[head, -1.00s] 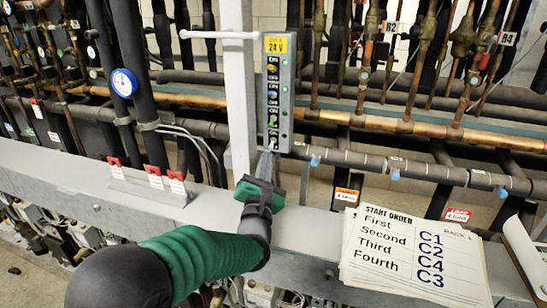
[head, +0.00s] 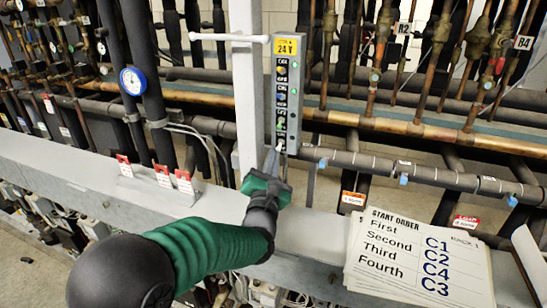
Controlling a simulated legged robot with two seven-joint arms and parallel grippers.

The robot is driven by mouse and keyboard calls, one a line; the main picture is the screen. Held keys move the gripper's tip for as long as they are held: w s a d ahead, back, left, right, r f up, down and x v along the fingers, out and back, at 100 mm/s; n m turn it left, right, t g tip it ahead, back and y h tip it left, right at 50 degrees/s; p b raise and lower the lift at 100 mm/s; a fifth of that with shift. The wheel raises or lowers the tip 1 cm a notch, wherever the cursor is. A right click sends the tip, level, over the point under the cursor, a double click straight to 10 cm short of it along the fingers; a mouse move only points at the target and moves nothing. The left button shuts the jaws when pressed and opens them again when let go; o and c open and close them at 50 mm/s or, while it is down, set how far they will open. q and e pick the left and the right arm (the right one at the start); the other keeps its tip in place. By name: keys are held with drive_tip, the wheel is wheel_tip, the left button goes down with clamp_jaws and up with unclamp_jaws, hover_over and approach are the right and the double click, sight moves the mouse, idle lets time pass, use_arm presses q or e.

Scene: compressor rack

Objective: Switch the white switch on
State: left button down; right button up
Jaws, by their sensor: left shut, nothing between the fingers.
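A grey switch box (head: 287,95) with a yellow 24 V label stands upright on a white post. Its front has a column of small coloured switches. The white switch (head: 280,146) is the lowest, at the bottom of the box; its lever position is too small to tell. My left gripper (head: 274,158), with a green and dark body, comes up from below. Its thin grey fingers are shut and empty, with the tips just below or at the white switch. I cannot tell whether they touch it. My right gripper is not in view.
A grey beam (head: 90,167) runs across below the box, with red-and-white tags (head: 163,176) on it. A start-order card (head: 415,250) lies at the lower right. A white horizontal bar (head: 230,38) crosses the post. Pipes (head: 400,172) run behind and right.

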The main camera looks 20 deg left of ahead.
use_arm(q)
drive_tip(key=shift+r+g+p, duration=0.2)
drive_tip(key=shift+g+p, duration=0.2)
drive_tip(key=shift+p, duration=0.05)
drive_tip(key=shift+s+r+g+p, duration=0.25)
drive_tip(key=shift+r+g+p, duration=0.5)
drive_tip(key=shift+p, duration=0.8)
drive_tip(key=r+g+p, duration=0.1)
drive_tip(key=p, duration=0.3)
drive_tip(key=m+g+h+p, duration=0.1)
drive_tip(key=g+p, duration=0.1)
drive_tip(key=p, duration=0.2)
drive_tip(key=shift+s+r+g, duration=0.2)
drive_tip(key=shift+r+g, duration=0.05)
drive_tip(key=shift+r, duration=0.15)
drive_tip(key=shift+f+b, duration=0.5)
drive_tip(key=shift+f, duration=0.15)
drive_tip(key=shift+r, duration=0.1)
drive_tip(key=shift+r+p, duration=0.35)
drive_tip(key=shift+r, duration=0.35)
drive_tip(key=shift+w+a, duration=0.1)
